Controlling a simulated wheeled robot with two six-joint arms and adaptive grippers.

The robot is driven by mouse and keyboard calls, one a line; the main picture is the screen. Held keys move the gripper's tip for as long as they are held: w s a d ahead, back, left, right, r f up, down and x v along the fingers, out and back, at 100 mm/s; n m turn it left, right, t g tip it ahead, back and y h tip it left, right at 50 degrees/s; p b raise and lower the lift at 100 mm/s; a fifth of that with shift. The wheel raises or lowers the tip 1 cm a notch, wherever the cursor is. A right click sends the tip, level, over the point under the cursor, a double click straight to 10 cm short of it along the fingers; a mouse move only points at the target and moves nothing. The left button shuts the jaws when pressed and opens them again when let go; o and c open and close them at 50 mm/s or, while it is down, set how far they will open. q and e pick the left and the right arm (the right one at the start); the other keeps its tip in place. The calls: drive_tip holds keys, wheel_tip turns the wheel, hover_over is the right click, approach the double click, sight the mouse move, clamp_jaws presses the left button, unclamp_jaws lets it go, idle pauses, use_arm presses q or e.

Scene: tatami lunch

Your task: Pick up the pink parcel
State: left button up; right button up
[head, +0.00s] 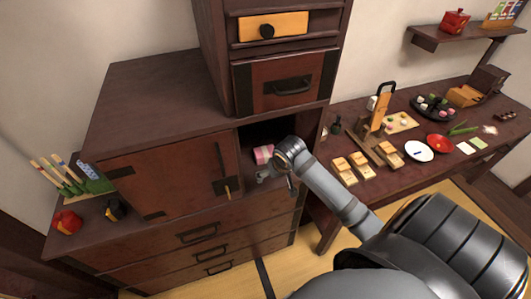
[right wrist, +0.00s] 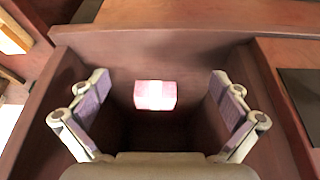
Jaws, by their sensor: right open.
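The pink parcel (head: 263,154) is a small pale-pink block inside the open compartment of the dark wooden cabinet. In the right wrist view the parcel (right wrist: 155,95) lies ahead of my right gripper (right wrist: 159,78), centred between its two spread fingers and apart from both. In the head view my right gripper (head: 276,174) is at the compartment opening, just to the right of and below the parcel, partly hidden by its own wrist. It is open and empty. My left gripper is not in view.
The compartment's walls (right wrist: 258,85) stand close on both sides of the fingers. Drawers (head: 205,240) lie below. A side table (head: 400,185) at right holds wooden blocks, a white plate (head: 419,151) and a red dish (head: 440,142).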

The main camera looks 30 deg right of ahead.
drive_tip(key=shift+w+d+r, duration=0.2)
drive_tip(key=shift+w+d, duration=0.15)
drive_tip(key=shift+w, duration=0.1)
drive_tip(key=shift+w+d, duration=0.15)
drive_tip(key=shift+w, duration=0.4)
approach(265, 151)
drive_tip(key=x, duration=0.3)
drive_tip(key=p+x, duration=0.1)
drive_tip(key=x, duration=0.1)
drive_tip(key=shift+s+f, duration=0.15)
drive_tip(key=shift+s, duration=0.25)
drive_tip(key=shift+w, duration=0.35)
drive_tip(key=x, duration=0.5)
drive_tip(key=shift+w, duration=0.1)
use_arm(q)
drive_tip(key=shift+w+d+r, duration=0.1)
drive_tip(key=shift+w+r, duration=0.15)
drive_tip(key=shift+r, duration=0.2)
use_arm(e)
drive_tip(key=shift+c, duration=0.4)
drive_tip(key=c, duration=1.1)
